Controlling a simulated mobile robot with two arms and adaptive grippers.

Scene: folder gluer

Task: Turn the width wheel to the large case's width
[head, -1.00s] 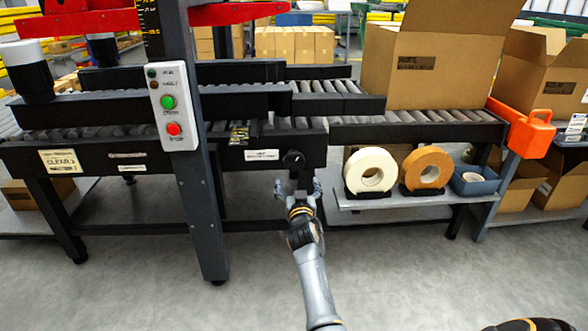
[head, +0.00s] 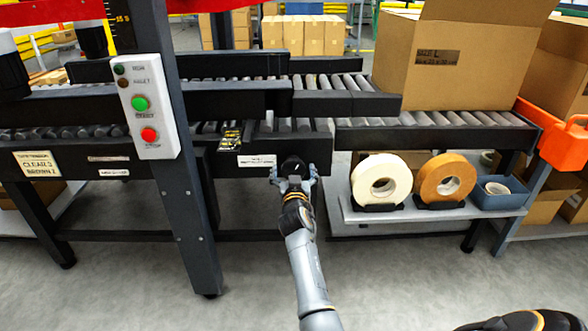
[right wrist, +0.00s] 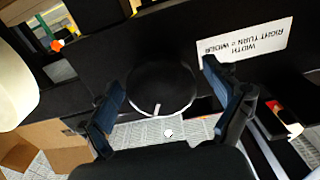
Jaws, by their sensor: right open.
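The width wheel (head: 293,167) is a round black knob on the front of the machine's dark frame. It also shows in the right wrist view (right wrist: 160,88), with a pale mark near its lower rim. My right gripper (head: 293,180) is at the wheel, and in the right wrist view its two fingers (right wrist: 165,95) are open on either side of it, with gaps between. A white label (right wrist: 246,47) beside the wheel speaks of width and right turn. The large case (head: 455,60) is an open brown box on the rollers at the right. My left gripper does not show.
A control box (head: 147,105) with green and red buttons hangs on the post at left. A low shelf (head: 345,210) right of my arm holds a white tape roll (head: 381,181), a brown roll (head: 445,180) and a blue tray (head: 497,193). Open floor lies in front.

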